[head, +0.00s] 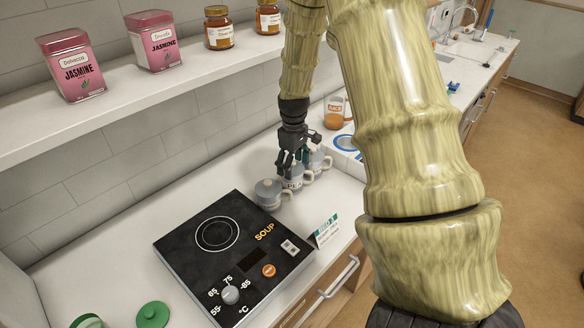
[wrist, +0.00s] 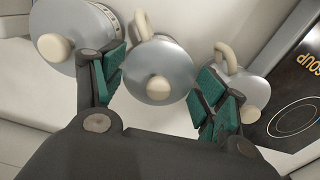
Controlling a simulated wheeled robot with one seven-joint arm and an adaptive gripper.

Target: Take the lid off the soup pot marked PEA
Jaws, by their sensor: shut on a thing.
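The soup pot marked PEA (head: 293,185) stands in the middle of a row of three small grey pots with cream handles, on the counter right of the cooktop. In the wrist view its round grey lid (wrist: 150,65) with a cream knob (wrist: 158,87) lies between the green finger pads. My gripper (head: 290,163) is above this pot, and in the wrist view (wrist: 160,95) its fingers sit on opposite sides of the lid, shut on it. The lid covers the pot's mouth; I cannot tell whether any gap lies under it. My gripper partly hides the pot.
A left pot (head: 267,191) and a right pot (head: 319,160) stand close on either side. A black cooktop (head: 190,250) marked SOUP lies in front, with a small sign (head: 327,231) beside it. A shelf (head: 130,105) with tins and jars runs above. A green lid (head: 152,314) lies front left.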

